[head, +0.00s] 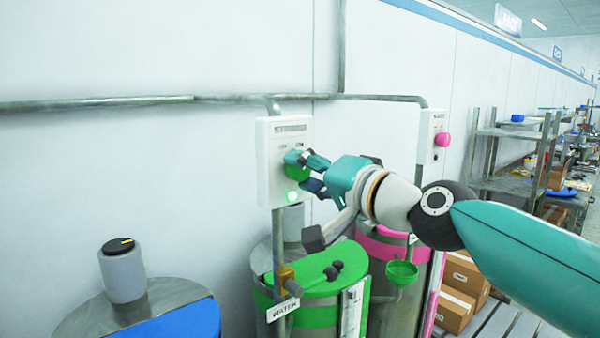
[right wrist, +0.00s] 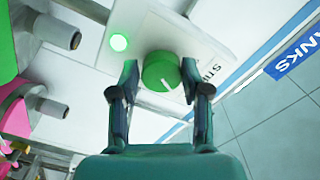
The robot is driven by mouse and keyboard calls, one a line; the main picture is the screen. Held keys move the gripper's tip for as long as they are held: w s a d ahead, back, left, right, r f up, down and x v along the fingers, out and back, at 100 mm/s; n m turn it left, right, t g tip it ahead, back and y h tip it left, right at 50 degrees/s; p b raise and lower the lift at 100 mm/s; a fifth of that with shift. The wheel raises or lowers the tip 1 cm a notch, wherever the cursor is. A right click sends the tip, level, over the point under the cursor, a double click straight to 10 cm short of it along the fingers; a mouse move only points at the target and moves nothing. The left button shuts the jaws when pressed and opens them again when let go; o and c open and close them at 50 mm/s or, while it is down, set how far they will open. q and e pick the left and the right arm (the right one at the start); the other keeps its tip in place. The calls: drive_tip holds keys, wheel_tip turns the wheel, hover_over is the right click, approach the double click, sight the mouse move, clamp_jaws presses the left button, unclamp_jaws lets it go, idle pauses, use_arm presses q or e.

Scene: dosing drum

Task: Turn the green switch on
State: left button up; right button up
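The green switch (head: 297,173) is a round knob on a white control box (head: 277,135) on the wall, above the green-lidded drum. In the right wrist view the green knob (right wrist: 161,72) shows a white pointer line. A green lamp (head: 292,196) is lit below the knob; it also glows in the right wrist view (right wrist: 119,43). My right gripper (head: 304,172) is at the knob, its fingers on either side of it. In the right wrist view the fingers (right wrist: 158,88) are spread with the knob between their tips; contact cannot be told. My left gripper is not in view.
A second box with a pink knob (head: 442,139) hangs to the right. Below stand a drum with a green lid (head: 318,290), a pink-trimmed drum (head: 385,243) and a blue-lidded drum (head: 185,322). A pipe (head: 150,101) runs along the wall.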

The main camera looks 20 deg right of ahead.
drive_tip(key=o, duration=0.3)
drive_tip(key=shift+s+d+r, duration=0.1)
drive_tip(key=shift+s+d, duration=0.05)
drive_tip(key=shift+s, duration=0.05)
drive_tip(key=v, duration=1.1)
drive_tip(key=shift+s, duration=0.25)
